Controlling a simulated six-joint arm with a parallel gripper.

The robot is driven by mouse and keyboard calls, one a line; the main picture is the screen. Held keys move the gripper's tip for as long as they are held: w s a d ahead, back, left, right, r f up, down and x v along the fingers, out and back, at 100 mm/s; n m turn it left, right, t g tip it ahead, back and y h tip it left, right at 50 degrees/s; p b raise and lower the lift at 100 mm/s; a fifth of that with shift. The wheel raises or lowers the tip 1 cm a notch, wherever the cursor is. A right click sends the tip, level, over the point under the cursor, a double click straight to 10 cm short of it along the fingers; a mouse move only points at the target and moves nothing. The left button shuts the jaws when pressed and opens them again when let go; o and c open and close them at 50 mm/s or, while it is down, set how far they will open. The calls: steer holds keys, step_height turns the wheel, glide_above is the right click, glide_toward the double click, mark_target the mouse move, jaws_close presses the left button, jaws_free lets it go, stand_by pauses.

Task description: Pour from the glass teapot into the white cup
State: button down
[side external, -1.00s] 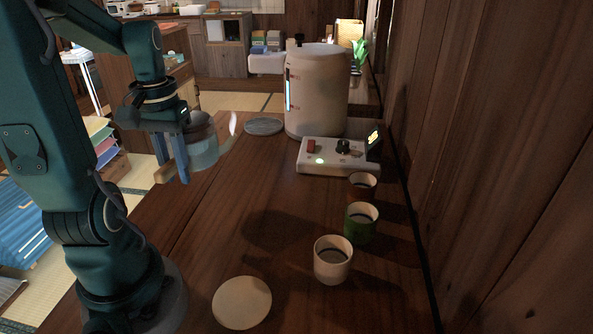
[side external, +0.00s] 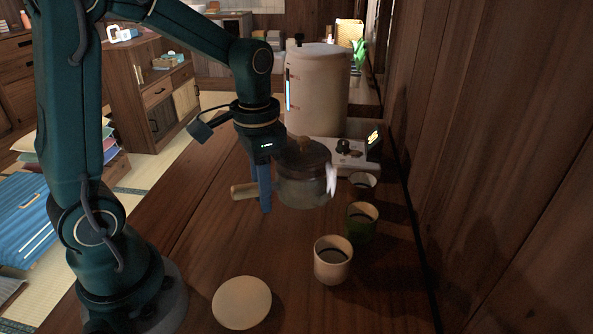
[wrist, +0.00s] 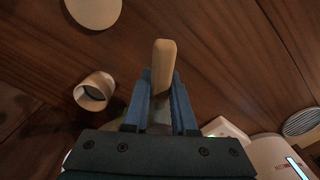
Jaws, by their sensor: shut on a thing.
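The glass teapot (side external: 302,188) has a brown lid, a pale spout on its right and a wooden handle (side external: 244,190). My gripper (side external: 265,207) is shut on that handle, which also shows between the blue fingers in the wrist view (wrist: 163,60). The teapot looks about upright, held up over the table, left of the cups. The white cup (side external: 333,270) stands upright on the table, nearer the camera than the teapot and apart from it. It also shows at the left of the wrist view (wrist: 96,88). The inside of the cup looks dark; I cannot tell its contents.
A green cup (side external: 361,224) and a brown cup (side external: 363,188) stand in a row behind the white cup. A round pale coaster (side external: 242,303) lies at the front. A white control box (side external: 350,152) and a tall dispenser (side external: 318,95) stand behind. A wooden wall runs along the right.

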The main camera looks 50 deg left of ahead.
steer(key=shift+d+f+m, duration=0.25)
steer(key=shift+d+m, duration=0.05)
steer(key=shift+d, duration=0.4)
steer(key=shift+f, duration=0.1)
steer(key=shift+f, duration=1.75)
steer(key=shift+a+r+t+y, duration=0.15)
steer(key=shift+r+t+y, duration=0.05)
steer(key=shift+r+y, duration=0.55)
steer(key=shift+a+r+t+y, duration=0.1)
steer(key=shift+r+t+y, duration=0.1)
steer(key=shift+r+y, duration=0.55)
steer(key=shift+f, duration=0.1)
steer(key=shift+r+t+y, duration=0.3)
steer(key=shift+r+y, duration=0.5)
steer(key=shift+y, duration=0.3)
stand_by(2.8)
